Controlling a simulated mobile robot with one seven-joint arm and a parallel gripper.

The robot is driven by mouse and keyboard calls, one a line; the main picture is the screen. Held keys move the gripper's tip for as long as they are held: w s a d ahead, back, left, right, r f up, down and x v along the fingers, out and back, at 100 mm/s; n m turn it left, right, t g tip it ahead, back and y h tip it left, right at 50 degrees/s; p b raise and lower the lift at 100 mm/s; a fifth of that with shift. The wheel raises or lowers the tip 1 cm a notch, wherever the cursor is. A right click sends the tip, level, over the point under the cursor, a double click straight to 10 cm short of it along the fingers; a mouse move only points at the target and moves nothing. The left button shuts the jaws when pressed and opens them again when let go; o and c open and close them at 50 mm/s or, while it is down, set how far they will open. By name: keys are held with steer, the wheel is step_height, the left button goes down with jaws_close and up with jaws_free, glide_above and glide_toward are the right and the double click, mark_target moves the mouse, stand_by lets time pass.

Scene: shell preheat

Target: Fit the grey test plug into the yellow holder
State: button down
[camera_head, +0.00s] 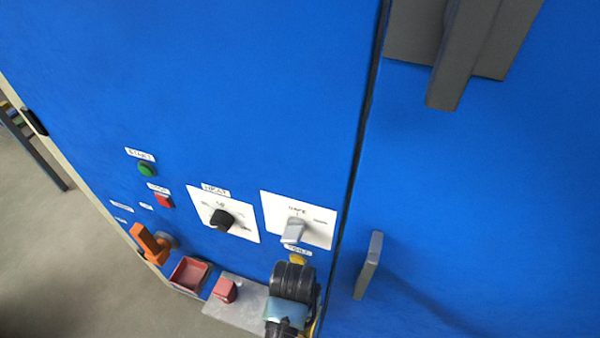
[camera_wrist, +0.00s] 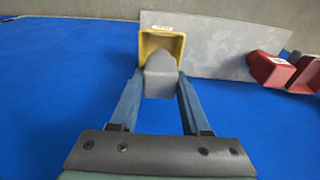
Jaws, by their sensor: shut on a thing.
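In the wrist view, my gripper (camera_wrist: 159,82) is shut on the grey test plug (camera_wrist: 159,80), with a blue finger on each side. The yellow holder (camera_wrist: 174,42) is an open box-like socket directly beyond the plug. The plug's far end overlaps the holder's opening in the picture; I cannot tell whether it is inside or just in front. In the head view, my gripper (camera_head: 287,310) is at the bottom, beside the right end of the grey plate, and hides the plug and most of the holder.
A grey plate (camera_head: 240,305) carries a red block (camera_head: 224,290), with a red tray (camera_head: 190,274) to its left. An orange lever (camera_head: 150,243), a black knob (camera_head: 221,220) and a grey switch (camera_head: 293,230) stick out from the blue panel. A grey handle (camera_head: 369,265) is to the right.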

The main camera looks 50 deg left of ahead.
steer(key=shift+w+a+f+b, duration=0.15)
steer(key=shift+f+b, duration=0.15)
steer(key=shift+f, duration=1.9)
steer(key=shift+f, duration=0.25)
steer(key=shift+c, duration=1.8)
jaws_free()
steer(key=r, duration=0.4)
steer(key=s+r+p, duration=0.1)
steer(key=r, duration=0.3)
steer(key=d+r+p, duration=0.1)
steer(key=r, duration=0.3)
steer(key=shift+s+r, duration=0.15)
steer(key=shift+r, duration=0.1)
